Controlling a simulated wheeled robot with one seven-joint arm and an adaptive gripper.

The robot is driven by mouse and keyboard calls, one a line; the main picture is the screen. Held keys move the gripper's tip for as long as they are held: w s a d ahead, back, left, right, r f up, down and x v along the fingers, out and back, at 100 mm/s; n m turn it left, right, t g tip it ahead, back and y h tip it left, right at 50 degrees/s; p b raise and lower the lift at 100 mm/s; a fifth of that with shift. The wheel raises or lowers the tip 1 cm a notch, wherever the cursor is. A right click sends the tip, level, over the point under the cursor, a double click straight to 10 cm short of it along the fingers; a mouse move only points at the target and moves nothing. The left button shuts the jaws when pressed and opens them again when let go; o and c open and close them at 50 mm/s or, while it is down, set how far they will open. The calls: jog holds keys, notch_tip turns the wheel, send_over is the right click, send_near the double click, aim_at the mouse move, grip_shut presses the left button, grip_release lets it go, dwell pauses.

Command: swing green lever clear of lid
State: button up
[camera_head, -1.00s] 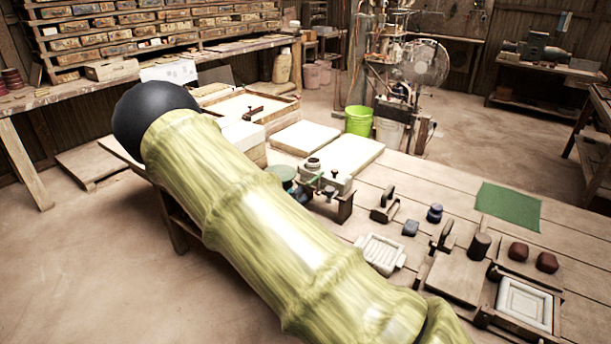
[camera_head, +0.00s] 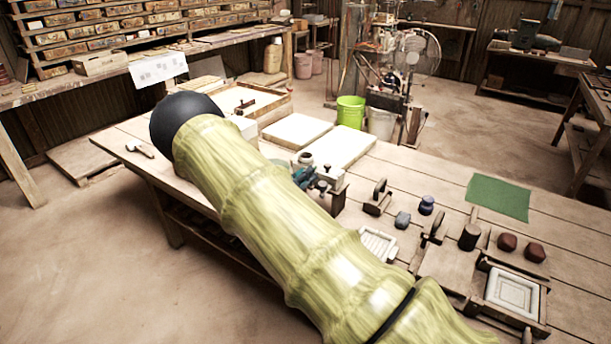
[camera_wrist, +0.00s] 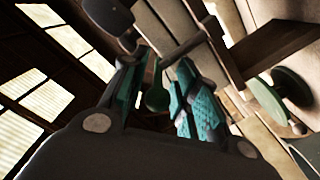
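In the wrist view, a small green rounded knob (camera_wrist: 156,97), which looks like the end of the green lever, shows between the two teal fingers of my gripper (camera_wrist: 163,92). The fingers stand apart on either side of it; I cannot tell whether either touches it. In the head view my gripper (camera_head: 308,178) is small and partly behind my arm, at a device with a grey round top (camera_head: 305,159) and a pale block on the table. The lever is not clear there. I cannot pick out the lid with certainty.
A green disc (camera_wrist: 281,100) is close on the right in the wrist view. On the table (camera_head: 400,180) are white slabs (camera_head: 340,148), dark hand tools (camera_head: 377,197), a green cloth (camera_head: 498,197) and a framed white tile (camera_head: 513,291). A hammer (camera_head: 140,148) lies at the left end.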

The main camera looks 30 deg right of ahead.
jog(key=shift+d, duration=0.1)
grip_shut()
jog(key=shift+f, duration=0.25)
